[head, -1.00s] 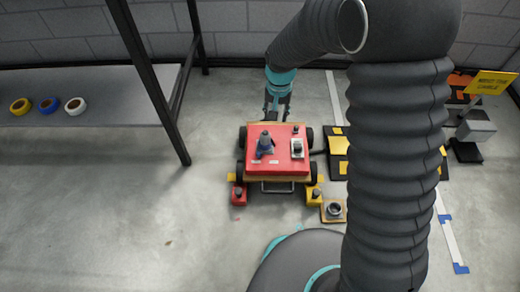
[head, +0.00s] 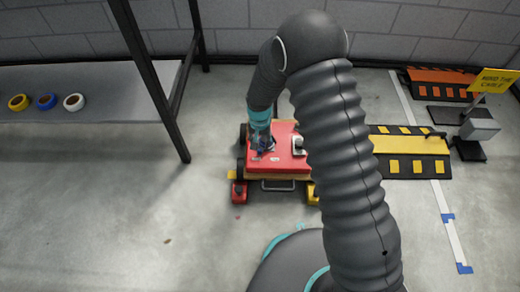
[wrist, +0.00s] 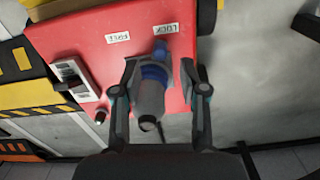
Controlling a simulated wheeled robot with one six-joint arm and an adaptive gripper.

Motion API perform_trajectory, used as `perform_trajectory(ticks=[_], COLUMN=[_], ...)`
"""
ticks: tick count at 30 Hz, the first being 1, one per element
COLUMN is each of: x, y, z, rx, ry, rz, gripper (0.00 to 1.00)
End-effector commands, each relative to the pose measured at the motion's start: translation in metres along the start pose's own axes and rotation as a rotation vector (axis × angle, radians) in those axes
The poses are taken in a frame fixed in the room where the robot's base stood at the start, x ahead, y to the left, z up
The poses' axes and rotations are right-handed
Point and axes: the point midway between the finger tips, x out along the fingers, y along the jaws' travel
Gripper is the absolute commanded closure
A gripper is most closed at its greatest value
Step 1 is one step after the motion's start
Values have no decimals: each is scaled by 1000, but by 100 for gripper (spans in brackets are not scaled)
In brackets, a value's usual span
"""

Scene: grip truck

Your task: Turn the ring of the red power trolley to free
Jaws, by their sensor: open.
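The red power trolley (head: 287,166) stands on the floor, and its red top fills much of the wrist view (wrist: 90,42). On it a blue ring (wrist: 156,73) sits around a grey upright plug-like body (wrist: 148,98). The ring's blue tab (wrist: 160,48) points at the LOCK label (wrist: 165,29); the FREE label (wrist: 118,37) is beside that. My gripper (wrist: 159,70) is open, with one finger on each side of the ring and grey body. Contact cannot be told. In the head view my gripper (head: 262,146) largely hides the ring.
A white switch unit (wrist: 77,80) is on the trolley top beside the ring. Red (head: 239,192) and yellow (head: 312,193) blocks stand at the trolley's near corners. A yellow-black cable ramp (head: 410,144) lies to the right. A bench (head: 100,108) stands left. The floor between is clear.

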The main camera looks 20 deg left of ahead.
Motion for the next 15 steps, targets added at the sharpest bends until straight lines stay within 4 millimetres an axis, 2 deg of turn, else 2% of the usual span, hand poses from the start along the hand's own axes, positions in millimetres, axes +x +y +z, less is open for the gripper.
perform_trajectory(ticks=[1,6,15], x=[11,33,46], y=[0,0,0], z=[0,0,0], rx=[0,0,0], ry=[-1,0,1], rz=[1,0,0], gripper=[57,57,57])
